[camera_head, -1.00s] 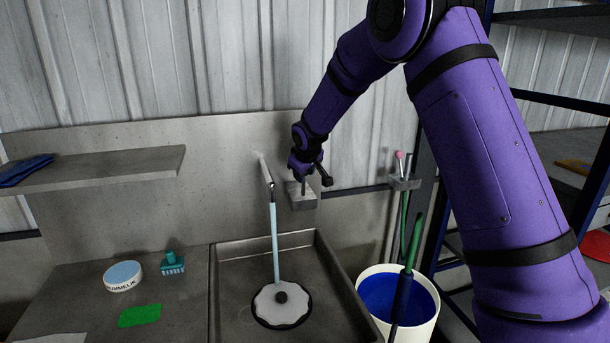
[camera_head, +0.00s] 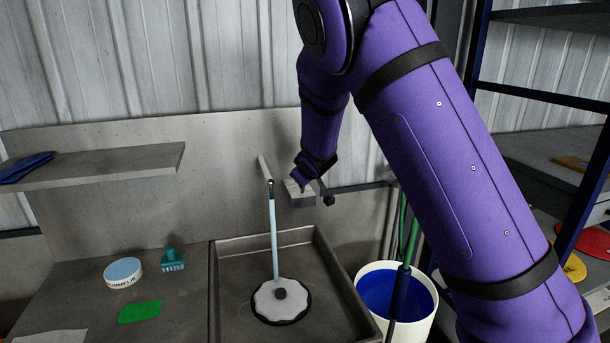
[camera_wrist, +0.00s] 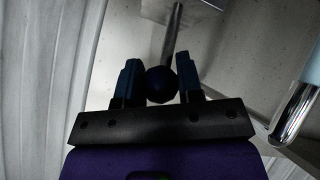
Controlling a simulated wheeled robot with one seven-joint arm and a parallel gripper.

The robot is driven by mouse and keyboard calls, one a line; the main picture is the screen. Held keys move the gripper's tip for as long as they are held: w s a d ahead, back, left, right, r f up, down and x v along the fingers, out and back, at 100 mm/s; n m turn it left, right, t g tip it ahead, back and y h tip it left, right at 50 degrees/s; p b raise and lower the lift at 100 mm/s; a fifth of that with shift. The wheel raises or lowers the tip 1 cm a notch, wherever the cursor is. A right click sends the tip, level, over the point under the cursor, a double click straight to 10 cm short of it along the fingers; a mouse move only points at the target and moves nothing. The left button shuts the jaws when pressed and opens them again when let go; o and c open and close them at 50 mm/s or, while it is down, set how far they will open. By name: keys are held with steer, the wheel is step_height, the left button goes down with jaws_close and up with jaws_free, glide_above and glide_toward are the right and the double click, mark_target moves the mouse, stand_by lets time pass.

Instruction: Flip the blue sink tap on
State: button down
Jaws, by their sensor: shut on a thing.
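The blue tap knob (camera_wrist: 162,84) is a dark round ball at the end of a metal lever (camera_wrist: 174,32) in the wrist view. My gripper's two fingers (camera_wrist: 160,82) are on both sides of it, shut on it. In the head view my gripper (camera_head: 299,183) is by the back wall, right of the spout (camera_head: 265,172); the knob is hidden there.
A grey box (camera_head: 303,201) is on the wall below my gripper. A white bucket (camera_head: 425,318) with long handles stands right of the sink. A shelf (camera_head: 110,164), a teal brush (camera_head: 172,262) and a green cloth (camera_head: 140,312) are left.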

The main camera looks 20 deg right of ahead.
steer(key=shift+s+f, duration=0.1)
stand_by(0.4)
steer(key=c, duration=0.8)
jaws_free()
steer(key=shift+o, duration=0.2)
steer(key=v, duration=1)
steer(key=shift+s, duration=0.35)
steer(key=shift+d, duration=0.1)
